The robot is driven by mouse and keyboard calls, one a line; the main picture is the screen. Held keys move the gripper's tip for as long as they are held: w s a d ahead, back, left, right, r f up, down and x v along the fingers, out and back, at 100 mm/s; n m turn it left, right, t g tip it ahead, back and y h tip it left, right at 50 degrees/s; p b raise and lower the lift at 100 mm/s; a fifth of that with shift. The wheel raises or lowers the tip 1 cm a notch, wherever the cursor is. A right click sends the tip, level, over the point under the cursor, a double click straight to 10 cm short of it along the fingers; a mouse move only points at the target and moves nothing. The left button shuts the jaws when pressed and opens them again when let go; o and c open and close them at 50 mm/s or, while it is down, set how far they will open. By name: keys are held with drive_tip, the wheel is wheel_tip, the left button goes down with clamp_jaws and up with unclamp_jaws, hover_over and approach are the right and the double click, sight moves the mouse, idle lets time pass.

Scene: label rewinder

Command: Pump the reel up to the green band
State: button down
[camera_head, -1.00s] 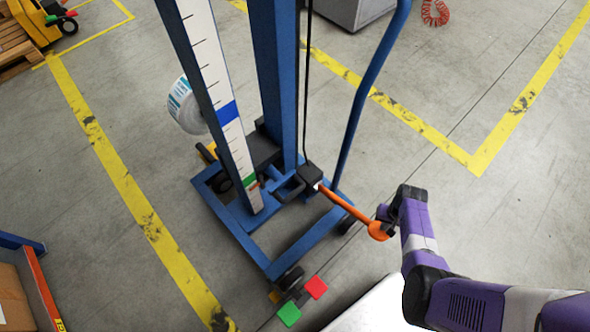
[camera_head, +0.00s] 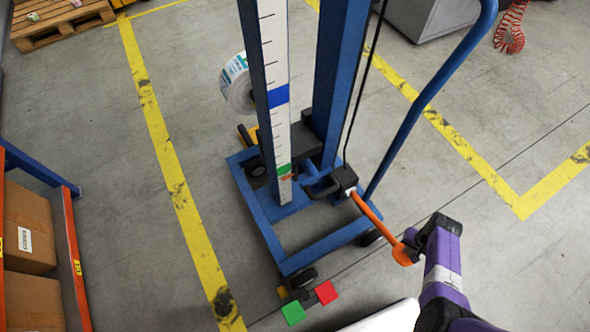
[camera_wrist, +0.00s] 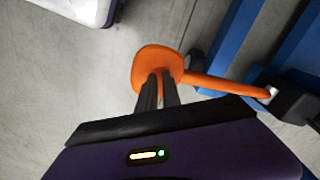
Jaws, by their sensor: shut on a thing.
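The label reel (camera_head: 238,85), white with a printed edge, hangs left of the mast's white scale (camera_head: 271,50), about level with the blue band (camera_head: 278,96). The green band (camera_head: 284,169) lies much lower on the scale, with a small red-orange mark just below it. The orange pump lever (camera_head: 368,210) slopes down to the right from a black block (camera_head: 344,178) to a rounded end. My gripper (camera_head: 405,243) is at that end; in the wrist view my gripper (camera_wrist: 158,82) is shut on the lever's orange end (camera_wrist: 150,62). The fingers hide part of it.
The blue wheeled frame (camera_head: 270,225) stands on the floor, with green (camera_head: 293,313) and red (camera_head: 326,292) pedals in front. A curved blue handle (camera_head: 430,90) rises right of the lever. A rack with boxes (camera_head: 30,230) is at left. Floor right of my arm is clear.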

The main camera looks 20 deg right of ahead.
drive_tip(key=shift+f+b, duration=6.05)
drive_tip(key=shift+f, duration=0.6)
wheel_tip(320, 180, up, 16)
drive_tip(key=p, duration=1.5)
drive_tip(key=shift+a+r+p, duration=0.1)
drive_tip(key=shift+a+p, duration=0.05)
drive_tip(key=shift+p, duration=0.2)
drive_tip(key=shift+w, duration=0.1)
wheel_tip(320, 180, up, 7)
drive_tip(key=p, duration=0.6)
